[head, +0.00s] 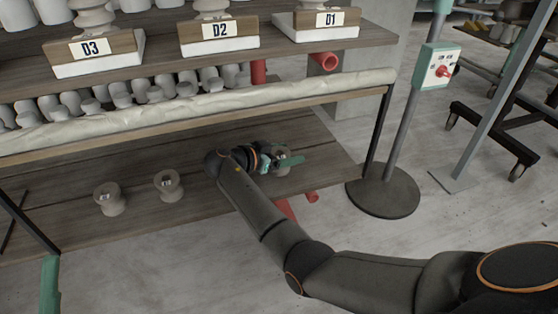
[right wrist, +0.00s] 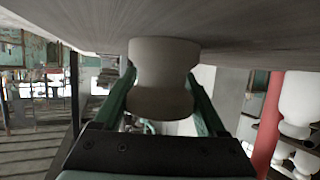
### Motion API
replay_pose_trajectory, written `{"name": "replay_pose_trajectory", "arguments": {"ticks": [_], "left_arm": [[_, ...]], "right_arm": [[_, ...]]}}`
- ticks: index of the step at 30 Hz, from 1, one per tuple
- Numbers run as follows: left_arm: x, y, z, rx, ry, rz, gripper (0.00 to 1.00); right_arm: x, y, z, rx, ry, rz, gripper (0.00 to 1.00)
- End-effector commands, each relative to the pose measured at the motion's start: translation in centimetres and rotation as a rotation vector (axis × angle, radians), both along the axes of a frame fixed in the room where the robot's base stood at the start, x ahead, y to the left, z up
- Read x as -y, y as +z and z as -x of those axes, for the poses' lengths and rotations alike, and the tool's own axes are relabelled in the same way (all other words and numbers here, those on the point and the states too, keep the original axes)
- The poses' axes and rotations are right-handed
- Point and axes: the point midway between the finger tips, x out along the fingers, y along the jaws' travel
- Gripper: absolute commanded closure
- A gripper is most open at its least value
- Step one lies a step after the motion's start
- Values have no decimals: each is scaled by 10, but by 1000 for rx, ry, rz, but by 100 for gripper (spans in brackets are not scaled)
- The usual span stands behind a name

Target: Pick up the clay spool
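A pale grey clay spool (head: 282,152) sits on the low wooden shelf (head: 228,195), near its right end. My right gripper (head: 280,163) reaches in with its green fingers at the spool. In the right wrist view the spool (right wrist: 162,78) stands between the two fingers (right wrist: 162,85), with one finger close along each side. I cannot tell whether the fingers press on it. The spool still rests against the shelf surface.
Two similar spools (head: 109,199) (head: 169,185) stand farther left on the low shelf. A cloth-covered shelf edge (head: 200,107) hangs above my right arm. Trays marked D3, D2 and D1 (head: 325,25) stand higher up. A post with a round base (head: 384,192) is to the right.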

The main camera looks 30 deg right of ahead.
Motion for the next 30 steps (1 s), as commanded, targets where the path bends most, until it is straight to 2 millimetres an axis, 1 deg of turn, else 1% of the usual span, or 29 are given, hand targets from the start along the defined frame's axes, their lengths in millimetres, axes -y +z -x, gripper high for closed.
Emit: {"name": "replay_pose_trajectory", "arguments": {"ticks": [1,2,18,30], "left_arm": [[0,0,0,0,1,1,50],[0,0,0,0,1,1,50],[-1,0,0,1,3,2,50],[-1,2,0,1,3,2,50]], "right_arm": [[0,0,0,0,0,0,35],[0,0,0,0,0,0,38],[1,0,0,0,-1,0,99],[3,3,-1,3,0,2,99]]}}
